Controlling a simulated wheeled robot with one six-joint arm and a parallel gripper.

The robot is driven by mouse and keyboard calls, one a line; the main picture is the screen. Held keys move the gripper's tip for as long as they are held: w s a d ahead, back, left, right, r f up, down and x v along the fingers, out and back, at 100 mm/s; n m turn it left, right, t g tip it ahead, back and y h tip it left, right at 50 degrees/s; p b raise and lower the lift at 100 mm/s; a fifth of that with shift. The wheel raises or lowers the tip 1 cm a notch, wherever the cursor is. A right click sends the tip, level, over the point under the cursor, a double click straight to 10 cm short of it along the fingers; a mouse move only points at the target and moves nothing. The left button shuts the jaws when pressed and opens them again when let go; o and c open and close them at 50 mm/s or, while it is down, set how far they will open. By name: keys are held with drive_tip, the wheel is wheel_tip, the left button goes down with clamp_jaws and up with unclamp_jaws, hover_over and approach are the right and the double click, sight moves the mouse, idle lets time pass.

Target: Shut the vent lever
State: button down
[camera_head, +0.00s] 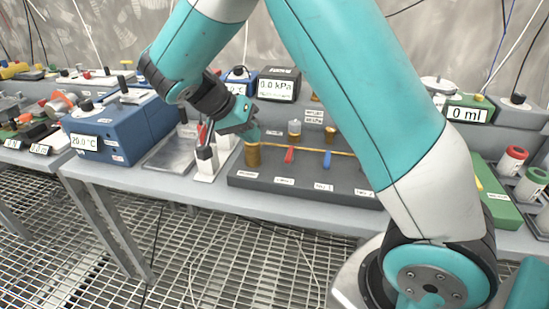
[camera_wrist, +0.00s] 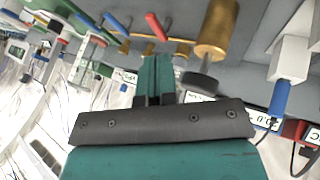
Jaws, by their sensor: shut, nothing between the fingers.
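A dark panel (camera_head: 300,178) on the bench carries a brass pipe with a red lever (camera_head: 289,155) and a blue lever (camera_head: 327,159). Small labels sit in front of them, too small to read surely, so I cannot tell which is the vent lever. In the wrist view the red lever (camera_wrist: 157,27) and a blue lever (camera_wrist: 118,25) lie beyond the fingers. My gripper (camera_head: 250,134) is shut and empty, close to the top of a brass cylinder (camera_head: 252,155) at the panel's left end. The gripper (camera_wrist: 156,62) points toward the pipe in the wrist view.
White stands (camera_head: 206,164) with upright handles are just left of the panel. A blue box (camera_head: 120,128) reading 20.0 °C stands farther left, past a metal tray (camera_head: 171,153). A kPa display (camera_head: 279,84) is behind. My arm crosses above the panel's right part.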

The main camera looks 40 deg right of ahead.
sight(289, 159)
drive_tip(key=x, duration=1)
drive_tip(key=shift+a, duration=0.1)
